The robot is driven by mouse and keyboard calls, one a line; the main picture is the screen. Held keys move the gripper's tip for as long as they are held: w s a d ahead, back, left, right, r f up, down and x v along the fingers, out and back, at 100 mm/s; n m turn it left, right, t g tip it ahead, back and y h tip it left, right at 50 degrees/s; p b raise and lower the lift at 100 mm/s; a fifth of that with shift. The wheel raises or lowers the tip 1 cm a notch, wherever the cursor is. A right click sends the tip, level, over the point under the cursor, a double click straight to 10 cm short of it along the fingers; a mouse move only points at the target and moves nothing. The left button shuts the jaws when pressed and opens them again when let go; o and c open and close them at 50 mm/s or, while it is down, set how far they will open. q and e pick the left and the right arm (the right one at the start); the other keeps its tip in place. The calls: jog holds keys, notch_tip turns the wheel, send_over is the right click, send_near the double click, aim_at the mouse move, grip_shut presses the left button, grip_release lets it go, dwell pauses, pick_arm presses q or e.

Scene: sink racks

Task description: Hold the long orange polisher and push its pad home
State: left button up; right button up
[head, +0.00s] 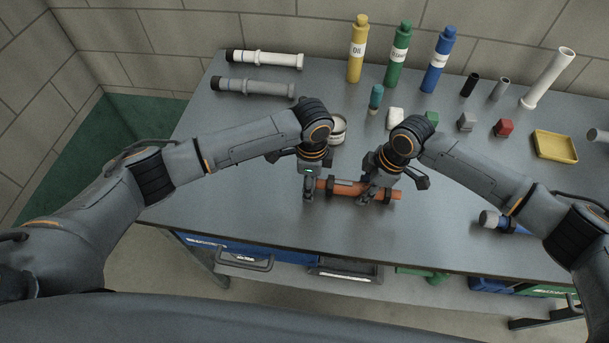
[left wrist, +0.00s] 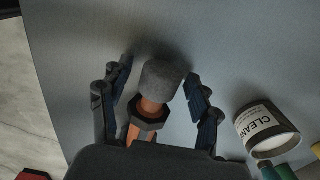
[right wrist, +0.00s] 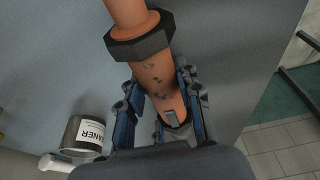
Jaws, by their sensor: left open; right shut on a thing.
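The long orange polisher (head: 343,188) lies roughly level along the front of the grey table; I cannot tell if it touches the top. It has a dark collar, and a grey, rough pad (left wrist: 163,80) sits on its left end. My right gripper (head: 368,196) is shut on the orange body (right wrist: 158,75), between a dark collar and the right end. My left gripper (head: 309,194) is open, its fingers on either side of the pad with gaps visible in the left wrist view (left wrist: 158,76). In the head view the left gripper hides the pad.
A white cleaner can (head: 338,128) stands just behind the left gripper. Yellow (head: 357,50), green (head: 398,55) and blue (head: 438,60) bottles stand at the back. A blue tool (head: 500,222) lies front right. The left front of the table is clear.

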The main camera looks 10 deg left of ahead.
pick_arm(q)
jog(key=shift+r, duration=3.5)
jog(key=shift+a, duration=0.1)
pick_arm(e)
jog(key=o, duration=1.2)
jog(key=shift+r, duration=0.1)
jog(key=v, duration=1.1)
jog(key=shift+d+r, duration=0.1)
jog(key=shift+r, duration=0.25)
